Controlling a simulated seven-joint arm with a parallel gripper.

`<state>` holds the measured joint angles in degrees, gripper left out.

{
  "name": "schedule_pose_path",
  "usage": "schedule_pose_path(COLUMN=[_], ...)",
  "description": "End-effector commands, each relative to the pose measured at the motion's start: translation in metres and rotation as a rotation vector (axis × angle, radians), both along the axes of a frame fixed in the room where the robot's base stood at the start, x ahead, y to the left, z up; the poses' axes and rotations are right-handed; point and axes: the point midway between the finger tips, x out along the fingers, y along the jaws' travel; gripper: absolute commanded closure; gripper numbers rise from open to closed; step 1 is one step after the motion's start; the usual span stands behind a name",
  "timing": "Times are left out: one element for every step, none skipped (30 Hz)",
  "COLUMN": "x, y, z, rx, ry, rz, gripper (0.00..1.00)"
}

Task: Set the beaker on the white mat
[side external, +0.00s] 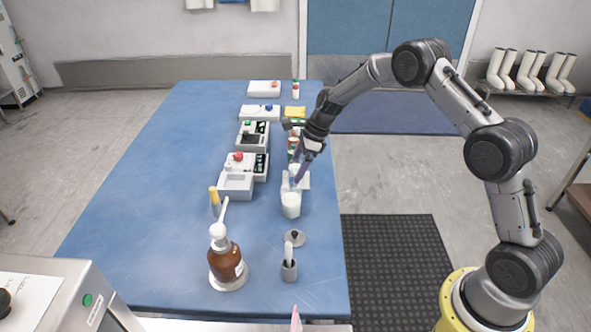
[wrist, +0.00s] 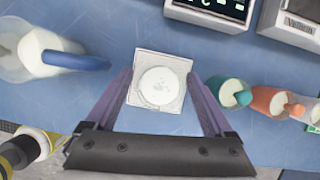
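My gripper (wrist: 160,82) has purple fingers, spread apart with a gap between them. It points down over the white square mat (wrist: 143,59). A round white thing (wrist: 158,87), perhaps the beaker seen from above with white contents, is on the mat between the fingers, with clear space on both sides. I cannot tell its height from the wrist view. In the side view my gripper (side external: 300,172) partly hides it and the mat (side external: 306,184). A clear vessel (wrist: 22,58) with white contents and a blue handle stands left of the mat; it also shows in the side view (side external: 291,205).
Small containers with teal (wrist: 235,93), orange (wrist: 272,102) and white tops line up right of the mat. White instruments (side external: 236,184) stand left of it in the side view. A brown pump bottle (side external: 225,262) and a small grey holder (side external: 289,270) stand nearer the camera. The blue table's left side is clear.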

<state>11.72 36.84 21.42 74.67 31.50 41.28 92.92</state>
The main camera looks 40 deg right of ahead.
Motion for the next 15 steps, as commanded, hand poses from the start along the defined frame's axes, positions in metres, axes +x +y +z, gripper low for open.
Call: schedule_pose_path(x=[0.000,0.000,0.000,0.000,0.000,0.000,0.000,0.000,-0.001,-0.002,-0.002,-0.004,-0.005,-0.006,-0.008], y=[0.000,0.000,0.000,0.000,0.000,0.000,0.000,0.000,-0.002,-0.003,-0.004,-0.006,-0.008,-0.010,-0.013], z=[0.000,0.000,0.000,0.000,0.001,0.002,0.003,0.005,0.008,0.011,0.015,0.022,0.027,0.033,0.041], rx=[0.000,0.000,0.000,0.000,0.000,0.000,-0.001,-0.001,-0.001,0.000,0.000,-0.001,-0.001,0.000,-0.002], ry=[0.000,0.000,0.000,0.000,0.000,0.000,-0.001,-0.001,-0.001,-0.001,-0.002,-0.004,-0.004,-0.004,-0.006], rz=[0.000,0.000,0.000,0.000,0.000,0.000,0.000,0.001,0.000,0.000,-0.001,-0.002,-0.002,-0.002,-0.002], gripper=[0.13,0.13,0.13,0.13,0.13,0.13,0.13,0.13,0.13,0.13,0.13,0.13,0.13,0.13,0.13])
